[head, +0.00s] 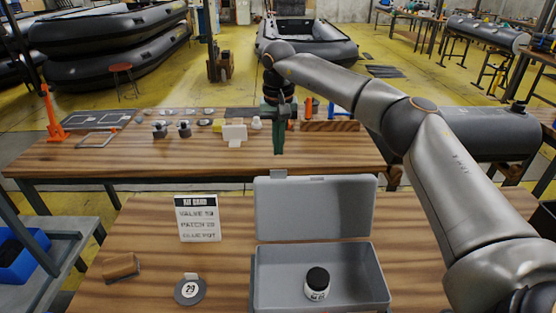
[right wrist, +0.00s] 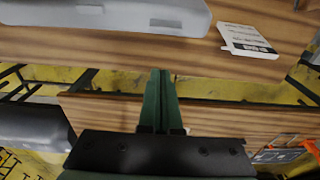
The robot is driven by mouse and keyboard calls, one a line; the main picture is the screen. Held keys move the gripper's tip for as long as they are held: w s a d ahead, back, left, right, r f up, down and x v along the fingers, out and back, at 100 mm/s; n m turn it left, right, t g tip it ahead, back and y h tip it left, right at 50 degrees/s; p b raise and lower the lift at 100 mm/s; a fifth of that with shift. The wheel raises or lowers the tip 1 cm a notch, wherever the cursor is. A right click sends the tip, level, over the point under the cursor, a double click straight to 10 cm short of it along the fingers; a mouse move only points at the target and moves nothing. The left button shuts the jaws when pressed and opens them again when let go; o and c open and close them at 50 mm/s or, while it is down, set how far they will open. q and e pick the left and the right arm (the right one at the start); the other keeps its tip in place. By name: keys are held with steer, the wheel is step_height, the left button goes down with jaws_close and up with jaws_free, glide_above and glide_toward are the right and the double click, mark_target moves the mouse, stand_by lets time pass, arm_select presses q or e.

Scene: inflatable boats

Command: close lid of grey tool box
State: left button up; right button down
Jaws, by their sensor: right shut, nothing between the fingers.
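The grey tool box (head: 262,285) stands on the near wooden table with its lid (head: 314,208) raised open, roughly upright at the far side. A small jar with a black cap (head: 317,284) stands inside the box. My right gripper (head: 278,152) points down, with its green fingers shut and empty, beyond and above the lid's top edge and apart from it. In the right wrist view, the shut fingertips (right wrist: 160,72) are over the table's far edge, and part of the grey tool box (right wrist: 110,12) shows at the top left. My left gripper is out of view.
A kit card (head: 198,218), a brown block (head: 121,267) and a round tag marked 29 (head: 189,290) are left of the box. A second table (head: 110,158) with small parts stands beyond a gap. A dark grey cylinder (head: 480,133) lies at the right.

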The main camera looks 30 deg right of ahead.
steer(key=shift+s+a+f+p, duration=0.35)
steer(key=shift+s+a+f, duration=0.15)
steer(key=shift+s+f, duration=0.25)
steer(key=shift+s+a+f+p, duration=0.3)
steer(key=shift+s+a+f, duration=0.2)
steer(key=shift+s, duration=0.3)
